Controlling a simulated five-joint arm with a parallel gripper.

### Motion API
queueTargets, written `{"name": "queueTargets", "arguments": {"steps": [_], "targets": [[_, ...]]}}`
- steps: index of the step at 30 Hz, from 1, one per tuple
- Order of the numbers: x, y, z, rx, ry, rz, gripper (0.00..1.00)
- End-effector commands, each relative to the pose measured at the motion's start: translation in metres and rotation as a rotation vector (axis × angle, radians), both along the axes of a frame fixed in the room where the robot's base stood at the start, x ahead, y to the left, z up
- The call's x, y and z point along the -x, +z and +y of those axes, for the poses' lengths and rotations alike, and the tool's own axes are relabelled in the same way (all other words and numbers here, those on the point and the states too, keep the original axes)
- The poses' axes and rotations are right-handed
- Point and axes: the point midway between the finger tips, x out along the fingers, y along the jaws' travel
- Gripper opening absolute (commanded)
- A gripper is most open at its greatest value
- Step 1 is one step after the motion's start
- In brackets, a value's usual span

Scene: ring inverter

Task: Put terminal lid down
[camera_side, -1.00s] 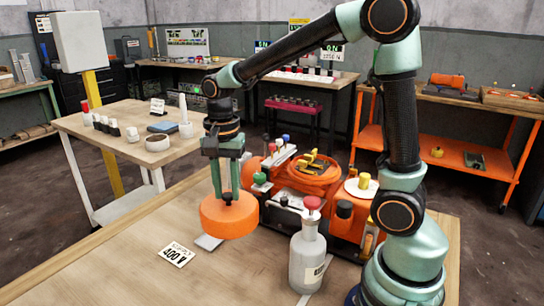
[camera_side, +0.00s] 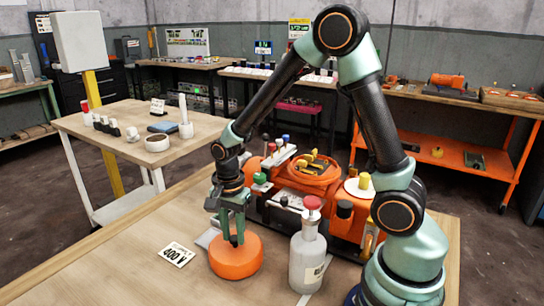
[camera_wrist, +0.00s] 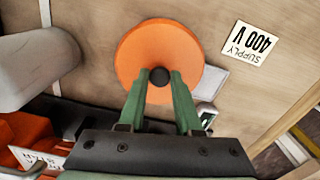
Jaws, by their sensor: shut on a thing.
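The terminal lid (camera_side: 236,262) is a round orange disc with a dark knob in its middle. It is low at the wooden bench top, left of the grey bottle; I cannot tell if it fully rests on the wood. My gripper (camera_side: 237,240) is above it with its green fingers pointing down, shut on the dark knob. In the wrist view the lid (camera_wrist: 150,52) lies beyond the fingertips, and my gripper (camera_wrist: 160,80) closes on the knob. The orange ring inverter (camera_side: 305,180) stands behind, its round top opening uncovered, with yellow parts inside.
A grey bottle with a red stopper (camera_side: 308,250) stands close right of the lid. A "400 V" supply card (camera_side: 176,254) lies to its left, and a flat grey plate (camera_side: 207,238) lies behind. The bench front left is clear. A side table (camera_side: 120,165) holds small parts.

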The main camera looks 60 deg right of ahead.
Motion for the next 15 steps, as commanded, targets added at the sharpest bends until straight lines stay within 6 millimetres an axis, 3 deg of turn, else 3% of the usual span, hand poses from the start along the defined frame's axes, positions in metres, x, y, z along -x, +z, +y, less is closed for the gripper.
{"name": "queueTargets", "arguments": {"steps": [12,13,15], "targets": [[-0.0001,-0.0061,-0.0001,0.000,0.000,0.000,0.00],[-0.0001,-0.0065,0.0000,0.000,0.000,0.000,0.37],[-0.0002,-0.0061,0.0000,0.000,0.000,-0.001,0.63]]}}
